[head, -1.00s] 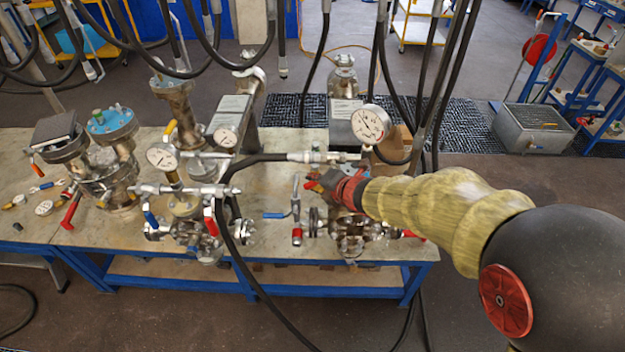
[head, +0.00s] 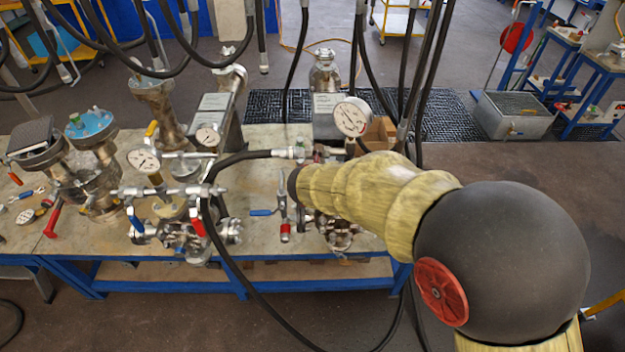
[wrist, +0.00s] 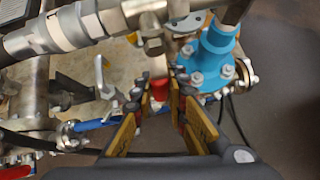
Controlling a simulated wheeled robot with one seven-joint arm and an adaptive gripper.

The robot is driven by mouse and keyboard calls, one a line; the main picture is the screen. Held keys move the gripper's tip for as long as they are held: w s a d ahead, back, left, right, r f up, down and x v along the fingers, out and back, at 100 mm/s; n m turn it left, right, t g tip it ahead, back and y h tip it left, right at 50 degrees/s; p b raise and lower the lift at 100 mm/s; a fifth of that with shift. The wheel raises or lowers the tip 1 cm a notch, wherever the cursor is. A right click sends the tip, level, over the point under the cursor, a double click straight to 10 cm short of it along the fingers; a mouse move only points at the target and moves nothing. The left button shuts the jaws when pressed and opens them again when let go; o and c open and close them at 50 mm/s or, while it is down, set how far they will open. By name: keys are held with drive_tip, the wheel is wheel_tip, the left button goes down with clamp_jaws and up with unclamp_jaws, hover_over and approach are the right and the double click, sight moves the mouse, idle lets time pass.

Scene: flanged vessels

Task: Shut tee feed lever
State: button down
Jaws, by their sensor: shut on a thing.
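My gripper (wrist: 160,104) shows at the bottom middle of the wrist view, its yellow-sided fingers on either side of a red handle end (wrist: 160,88). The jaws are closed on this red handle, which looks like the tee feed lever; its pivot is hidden. The small flanged vessel (head: 340,240) is partly visible below my arm there. A light blue flanged fitting (wrist: 208,66) stands just right of the fingers in the wrist view.
A blue handle (head: 262,212) and a red handle (head: 285,238) sit left of my arm. A black hose (head: 212,235) drapes over the bench (head: 110,245). A pressure gauge (head: 351,117) stands behind my arm. A metal hose coupling (wrist: 75,28) crosses the wrist view's upper left.

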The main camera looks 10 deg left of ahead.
drive_tip(key=shift+d+f+h, duration=0.25)
drive_tip(key=shift+d+h, duration=0.05)
idle(0.4)
drive_tip(key=c, duration=1.7)
unclamp_jaws()
drive_tip(key=shift+r, duration=0.15)
drive_tip(key=shift+c, duration=0.2)
drive_tip(key=shift+a, duration=0.1)
drive_tip(key=v, duration=1.2)
